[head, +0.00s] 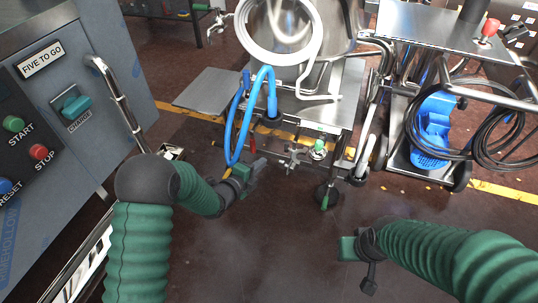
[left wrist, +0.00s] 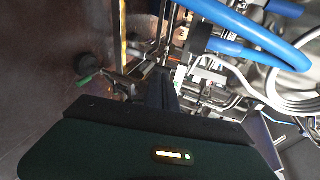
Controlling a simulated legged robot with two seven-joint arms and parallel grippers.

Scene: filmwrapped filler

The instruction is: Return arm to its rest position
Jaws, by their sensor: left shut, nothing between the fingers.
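My left arm, in a green ribbed sleeve, comes in from the left of the head view. Its gripper (head: 256,165) is shut and empty, in front of the steel machine cart and just below the blue hoses. In the left wrist view the dark fingers (left wrist: 160,88) are together with nothing between them. My right arm comes in from the lower right. Its gripper end (head: 350,248) hangs over bare floor, and its fingers cannot be made out.
A grey control cabinet (head: 95,45) with start and stop buttons stands at the left. Blue hoses (head: 252,100) hang from the steel cart (head: 335,105). A second cart (head: 425,30) with black cables (head: 490,125) and a blue unit (head: 433,125) stands right. The brown floor (head: 275,255) between my arms is clear.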

